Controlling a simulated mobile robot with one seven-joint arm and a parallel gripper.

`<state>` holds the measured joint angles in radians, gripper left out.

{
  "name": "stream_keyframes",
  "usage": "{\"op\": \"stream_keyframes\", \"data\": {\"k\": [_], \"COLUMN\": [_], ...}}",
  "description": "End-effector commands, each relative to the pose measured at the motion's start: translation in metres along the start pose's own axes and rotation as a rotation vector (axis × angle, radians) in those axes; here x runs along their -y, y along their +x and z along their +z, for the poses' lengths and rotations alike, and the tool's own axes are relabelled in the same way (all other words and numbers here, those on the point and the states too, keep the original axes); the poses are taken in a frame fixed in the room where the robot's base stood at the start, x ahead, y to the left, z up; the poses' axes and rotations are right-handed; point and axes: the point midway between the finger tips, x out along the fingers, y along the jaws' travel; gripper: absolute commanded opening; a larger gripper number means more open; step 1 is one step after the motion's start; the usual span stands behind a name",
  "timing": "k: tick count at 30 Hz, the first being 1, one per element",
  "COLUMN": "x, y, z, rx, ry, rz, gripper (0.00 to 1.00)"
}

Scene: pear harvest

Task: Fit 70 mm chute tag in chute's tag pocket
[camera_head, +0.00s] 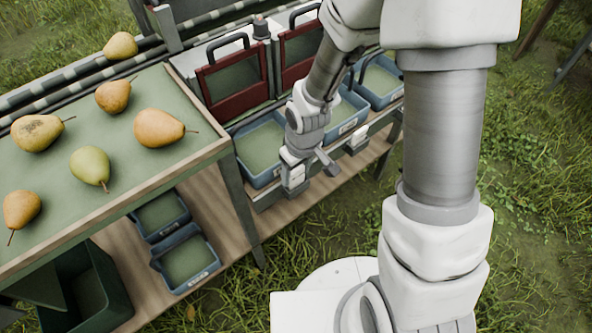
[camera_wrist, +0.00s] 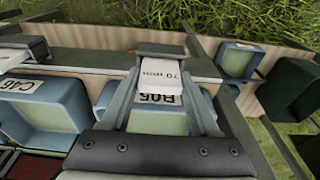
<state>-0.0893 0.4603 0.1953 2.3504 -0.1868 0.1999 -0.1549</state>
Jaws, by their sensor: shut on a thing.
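The 70 mm chute tag is a small white block (camera_wrist: 160,75) marked 70, its smaller lettering too small to read. My gripper (camera_wrist: 161,68) is shut on it, with one finger on each side. In the head view my gripper (camera_head: 294,172) hangs at the front edge of the rack, by the blue trays.
Red-framed gates (camera_head: 233,85) with dark handles stand behind the trays. Another blue tray (camera_wrist: 45,115) and a white block (camera_wrist: 12,59) are left in the wrist view. A green-topped table (camera_head: 70,110) with several pears stands at left. Grass lies in front.

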Motion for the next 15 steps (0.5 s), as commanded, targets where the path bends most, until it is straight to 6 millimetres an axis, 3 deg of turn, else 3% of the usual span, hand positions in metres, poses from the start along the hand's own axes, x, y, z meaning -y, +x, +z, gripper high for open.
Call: {"op": "stream_keyframes", "data": {"k": [15], "x": [0.0], "y": [0.0091], "z": [0.0013], "rx": [0.0], "ry": [0.0], "rz": [0.0], "gripper": [0.08]}}
